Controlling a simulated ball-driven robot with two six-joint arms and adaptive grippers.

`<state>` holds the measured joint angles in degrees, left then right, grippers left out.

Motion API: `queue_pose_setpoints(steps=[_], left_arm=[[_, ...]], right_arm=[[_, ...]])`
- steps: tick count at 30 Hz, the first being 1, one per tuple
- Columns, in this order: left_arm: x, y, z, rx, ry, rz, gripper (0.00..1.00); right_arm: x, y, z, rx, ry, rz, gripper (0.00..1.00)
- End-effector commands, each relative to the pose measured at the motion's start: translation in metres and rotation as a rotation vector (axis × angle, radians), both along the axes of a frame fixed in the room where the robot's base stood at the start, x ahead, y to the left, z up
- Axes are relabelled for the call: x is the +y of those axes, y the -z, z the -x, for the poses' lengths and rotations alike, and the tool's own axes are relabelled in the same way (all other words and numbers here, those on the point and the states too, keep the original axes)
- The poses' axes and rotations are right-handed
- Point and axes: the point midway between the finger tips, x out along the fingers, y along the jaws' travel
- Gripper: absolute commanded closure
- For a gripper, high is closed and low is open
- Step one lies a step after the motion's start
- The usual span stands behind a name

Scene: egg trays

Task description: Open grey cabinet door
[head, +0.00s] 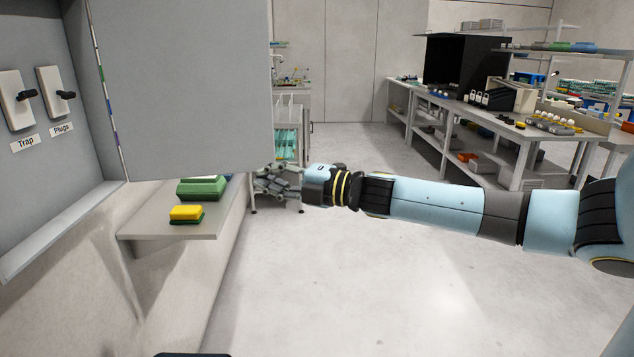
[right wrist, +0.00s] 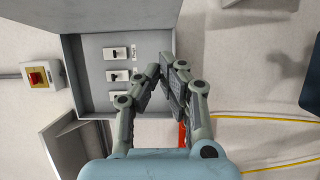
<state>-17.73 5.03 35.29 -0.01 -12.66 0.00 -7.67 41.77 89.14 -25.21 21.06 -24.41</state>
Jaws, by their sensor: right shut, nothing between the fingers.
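The grey cabinet door (head: 185,85) stands swung open in the head view, hinged on its left side. The open cabinet (head: 50,125) shows behind it, with switches labelled Trap (head: 15,100) and Plugs (head: 55,90). The right wrist view shows the cabinet interior (right wrist: 90,90) sideways with several switches. My right gripper (head: 258,183) is just below the door's lower right corner in the head view; whether it touches the door I cannot tell. Its fingertips (right wrist: 167,72) are together and empty in the right wrist view. My left gripper is not in view.
A small shelf (head: 170,235) below the cabinet holds a yellow and green block (head: 187,214) and a green case (head: 203,188). A red and yellow switch box (right wrist: 38,75) is on the wall. Workbenches (head: 490,120) stand at the back right. The floor (head: 400,280) in front is clear.

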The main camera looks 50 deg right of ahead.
Motion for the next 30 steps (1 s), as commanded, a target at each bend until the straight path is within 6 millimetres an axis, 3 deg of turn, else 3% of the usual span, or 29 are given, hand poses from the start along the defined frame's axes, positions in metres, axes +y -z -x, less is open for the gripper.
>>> queue_pose_setpoints(steps=[4,11,21,30], left_arm=[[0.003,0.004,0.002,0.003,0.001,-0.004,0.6],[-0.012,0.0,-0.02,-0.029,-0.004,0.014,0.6],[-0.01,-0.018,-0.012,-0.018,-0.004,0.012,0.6],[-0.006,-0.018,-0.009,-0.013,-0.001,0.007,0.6]], right_arm=[[-0.007,0.002,0.009,0.003,0.0,0.002,1.0],[-0.022,0.001,0.03,0.007,-0.001,0.001,1.0],[-0.052,0.0,0.069,0.005,0.0,0.001,1.0],[-0.056,0.001,0.074,0.001,0.001,-0.001,1.0]])
